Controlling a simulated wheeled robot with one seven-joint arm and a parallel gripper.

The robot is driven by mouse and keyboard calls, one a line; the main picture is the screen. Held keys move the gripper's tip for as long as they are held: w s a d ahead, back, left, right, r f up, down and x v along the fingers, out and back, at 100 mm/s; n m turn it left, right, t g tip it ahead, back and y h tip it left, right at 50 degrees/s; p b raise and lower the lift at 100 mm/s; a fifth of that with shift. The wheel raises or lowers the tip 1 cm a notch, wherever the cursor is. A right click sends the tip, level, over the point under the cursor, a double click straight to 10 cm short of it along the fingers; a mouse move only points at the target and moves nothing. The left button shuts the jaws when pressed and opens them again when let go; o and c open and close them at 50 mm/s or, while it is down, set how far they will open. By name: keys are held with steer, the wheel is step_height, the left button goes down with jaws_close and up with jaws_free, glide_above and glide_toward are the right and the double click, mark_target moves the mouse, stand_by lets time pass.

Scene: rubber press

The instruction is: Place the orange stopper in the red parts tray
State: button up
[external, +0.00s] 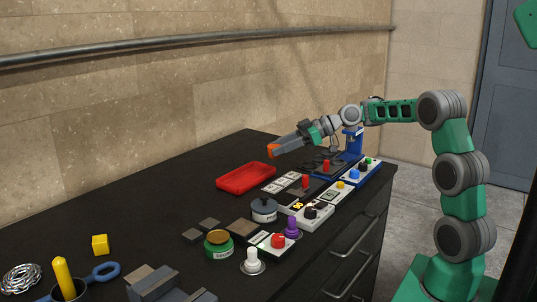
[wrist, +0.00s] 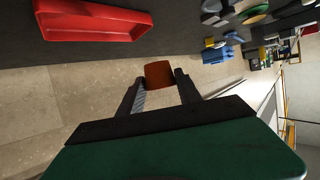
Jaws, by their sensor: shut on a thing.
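The orange stopper (wrist: 159,74) is held between the two fingertips of my gripper (wrist: 158,82), seen in the wrist view. In the external view the orange stopper (external: 271,150) shows as a small orange piece at the tip of my gripper (external: 274,149), raised above the counter. The red parts tray (external: 246,178) lies on the dark counter, below and to the left of my gripper. The tray also shows in the wrist view (wrist: 95,30) at the upper left, apart from the stopper. No contents are visible in the tray.
Button boxes and panels (external: 312,212) crowd the counter's right side, with a blue press (external: 352,142) behind. A grey-lidded pot (external: 264,207) and green tin (external: 219,244) stand nearer. A yellow cube (external: 100,244) is at left. The counter left of the tray (external: 165,190) is clear.

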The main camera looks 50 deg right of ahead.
steer(key=d, duration=0.1)
steer(key=p, duration=0.4)
glide_above(251, 180)
steer(key=f, duration=0.9)
steer(key=shift+s, duration=0.2)
steer(key=shift+w+f, duration=0.15)
steer(key=shift+f, duration=0.2)
steer(key=shift+w+f, duration=0.1)
steer(key=shift+f, duration=1.65)
steer(key=o, duration=1.1)
steer(key=shift+r, duration=0.15)
